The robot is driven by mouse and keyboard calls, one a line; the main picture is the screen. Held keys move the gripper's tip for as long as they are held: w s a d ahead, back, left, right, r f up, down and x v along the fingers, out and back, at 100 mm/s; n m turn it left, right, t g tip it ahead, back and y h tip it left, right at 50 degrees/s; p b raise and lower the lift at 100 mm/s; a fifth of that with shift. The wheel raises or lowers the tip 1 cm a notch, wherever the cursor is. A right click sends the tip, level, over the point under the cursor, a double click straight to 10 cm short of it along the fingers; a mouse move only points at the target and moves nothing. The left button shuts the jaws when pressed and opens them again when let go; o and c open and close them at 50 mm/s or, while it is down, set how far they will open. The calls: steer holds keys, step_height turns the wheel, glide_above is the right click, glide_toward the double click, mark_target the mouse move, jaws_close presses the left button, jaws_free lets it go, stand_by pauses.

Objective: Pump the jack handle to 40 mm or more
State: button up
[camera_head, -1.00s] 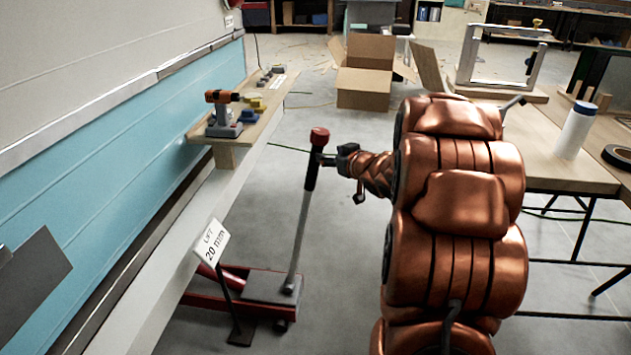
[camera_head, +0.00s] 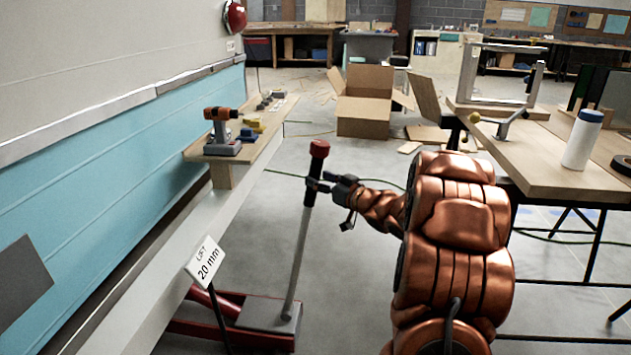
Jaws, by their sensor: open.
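The jack handle (camera_head: 301,250) is a grey pole with a black grip and a red knob on top. It stands nearly upright, leaning slightly right, from the red floor jack (camera_head: 268,315) beside the camper's side. My gripper (camera_head: 318,187) is at the black grip just below the red knob, with its fingers open around or beside the pole; I cannot tell whether they touch it. A white sign (camera_head: 206,262) on a thin post reads "LIFT 20 mm".
A ledge (camera_head: 258,145) along the blue camper wall (camera_head: 110,150) holds a drill (camera_head: 221,130) and small items. A cardboard box (camera_head: 365,105) stands on the floor behind. A wooden table (camera_head: 545,165) with a white bottle (camera_head: 582,140) is at right.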

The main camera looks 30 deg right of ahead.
steer(key=shift+w+a+f, duration=0.1)
steer(key=shift+w+a, duration=0.1)
steer(key=shift+w, duration=0.95)
jaws_close()
